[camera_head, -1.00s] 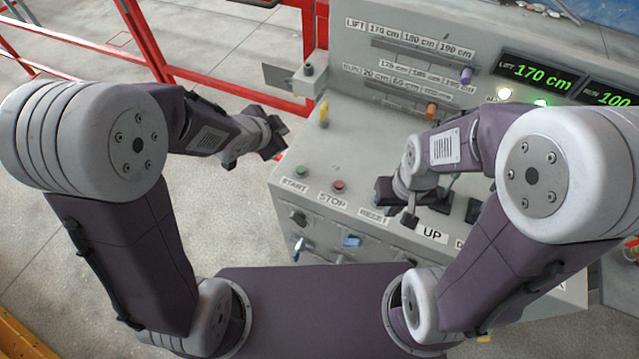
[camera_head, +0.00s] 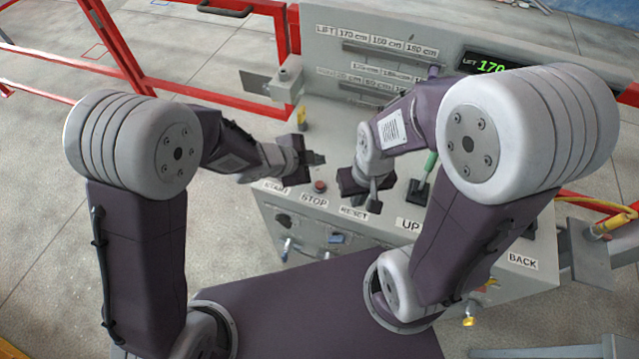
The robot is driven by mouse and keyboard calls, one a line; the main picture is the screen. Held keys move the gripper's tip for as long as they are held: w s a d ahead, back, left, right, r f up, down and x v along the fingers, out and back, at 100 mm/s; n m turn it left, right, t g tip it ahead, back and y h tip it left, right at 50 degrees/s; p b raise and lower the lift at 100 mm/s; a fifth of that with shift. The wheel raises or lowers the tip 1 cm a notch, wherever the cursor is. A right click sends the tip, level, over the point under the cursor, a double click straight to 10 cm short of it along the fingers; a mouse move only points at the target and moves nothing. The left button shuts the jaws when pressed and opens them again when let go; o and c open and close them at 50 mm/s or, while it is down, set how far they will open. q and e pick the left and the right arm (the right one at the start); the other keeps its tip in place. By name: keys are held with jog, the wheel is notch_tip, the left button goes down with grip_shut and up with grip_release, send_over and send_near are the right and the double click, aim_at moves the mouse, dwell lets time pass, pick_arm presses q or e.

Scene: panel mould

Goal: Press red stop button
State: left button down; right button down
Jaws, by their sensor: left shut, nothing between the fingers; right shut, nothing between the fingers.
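The red stop button (camera_head: 320,186) sits on the grey control panel (camera_head: 335,120), just above the STOP label (camera_head: 314,200). My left gripper (camera_head: 316,159) is shut and empty, a little above and left of the button in the head view. I cannot tell its exact height over the panel. The green start button is hidden behind it, and the START label is partly covered. My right gripper (camera_head: 373,197) is shut and empty, right of the stop button, over the panel near the RESET label (camera_head: 353,214).
A green-handled lever (camera_head: 424,175) stands right of my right gripper. A yellow switch (camera_head: 302,117) stands behind my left gripper. A grey post (camera_head: 288,78) rises at the panel's back left corner. Red railings (camera_head: 200,88) run behind. Lower switches line the panel front.

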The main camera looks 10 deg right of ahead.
aim_at(317, 186)
pick_arm(q)
notch_tip(317, 186, down, 8)
jog(key=b, duration=0.7)
jog(key=shift+f+b, duration=0.25)
jog(key=shift+b, duration=0.15)
dwell(1.2)
jog(key=shift+f+b, duration=0.35)
jog(key=shift+f, duration=0.1)
jog(key=shift+f+b, duration=0.45)
jog(key=shift+f, duration=0.05)
dwell(0.5)
jog(key=shift+r, duration=0.15)
jog(key=shift+r+p, duration=0.8)
jog(key=shift+p, duration=0.15)
jog(key=shift+r, duration=0.1)
